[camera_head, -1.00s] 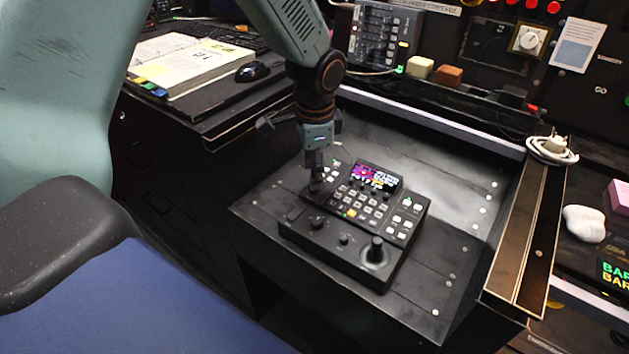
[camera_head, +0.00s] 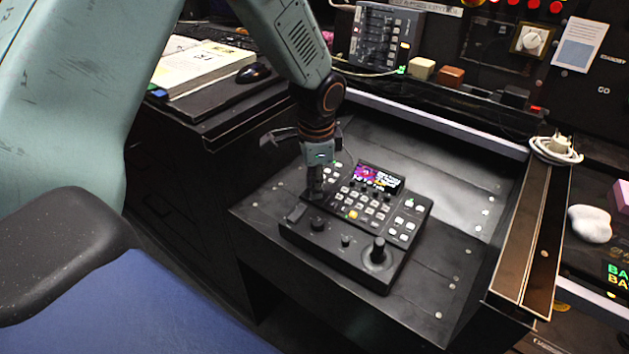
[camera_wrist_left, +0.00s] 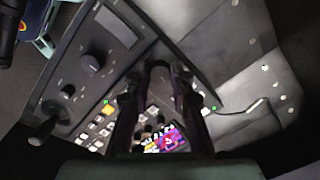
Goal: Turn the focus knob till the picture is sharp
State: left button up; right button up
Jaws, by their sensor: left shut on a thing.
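The black control console (camera_head: 332,256) lies flat on the dark worktop. Its small screen (camera_head: 379,176) shows a purple and orange picture with text beside it; it is too small here to judge its sharpness. The screen is partly visible in the left wrist view (camera_wrist_left: 172,139). My left gripper (camera_head: 315,190) points down onto the upper left part of the console, left of the button rows. In the left wrist view my left gripper (camera_wrist_left: 168,70) is shut on a small knob, mostly hidden between the fingertips. My right gripper is not in view.
A larger dial (camera_head: 318,224), a small dial (camera_head: 346,241) and a joystick (camera_head: 378,250) stand along the console's front. A coiled white cable (camera_head: 556,149) lies on the right ledge.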

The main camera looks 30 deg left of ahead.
pick_arm(q)
grip_shut()
jog(key=shift+r+n+p, duration=0.15)
jog(key=shift+n+p, duration=0.35)
jog(key=shift+p, duration=0.4)
jog(key=n+p, duration=0.5)
jog(key=p, duration=0.1)
jog(key=shift+n+h+p, duration=0.3)
jog(key=shift+p, duration=0.1)
jog(key=shift+w+a+n+p, duration=0.1)
jog(key=shift+n+p, duration=1.2)
jog(key=shift+n, duration=0.3)
